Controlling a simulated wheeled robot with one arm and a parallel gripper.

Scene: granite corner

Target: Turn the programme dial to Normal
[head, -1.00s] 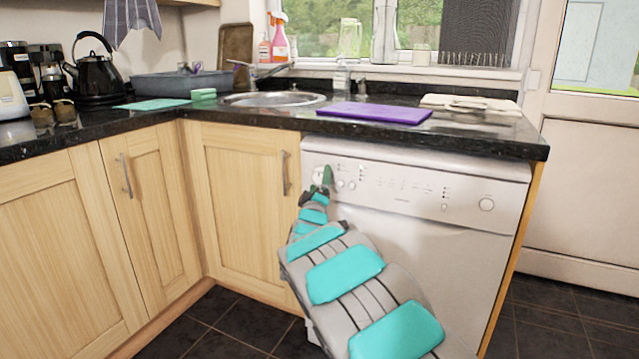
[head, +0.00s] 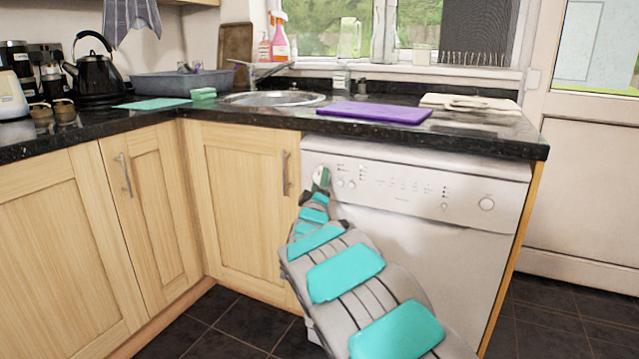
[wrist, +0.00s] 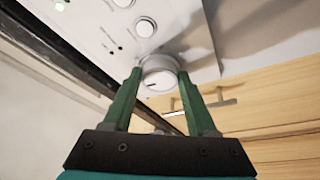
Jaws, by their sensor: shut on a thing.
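The programme dial (wrist: 159,77) is a round white knob with a small dark mark on its face, on the dishwasher's white control panel (head: 405,187). In the wrist view my gripper (wrist: 160,74) has its two green fingers on either side of the dial, shut on it. In the head view my gripper (head: 321,178) is at the panel's left end and mostly covers the dial. I cannot read any programme label, so the setting the mark points to is unclear.
Small round buttons (wrist: 145,27) sit beside the dial. A black worktop (head: 470,138) overhangs above the panel, with a purple board (head: 375,113) on it. A wooden cupboard with a bar handle (head: 286,173) is close on the left. The dark floor is clear.

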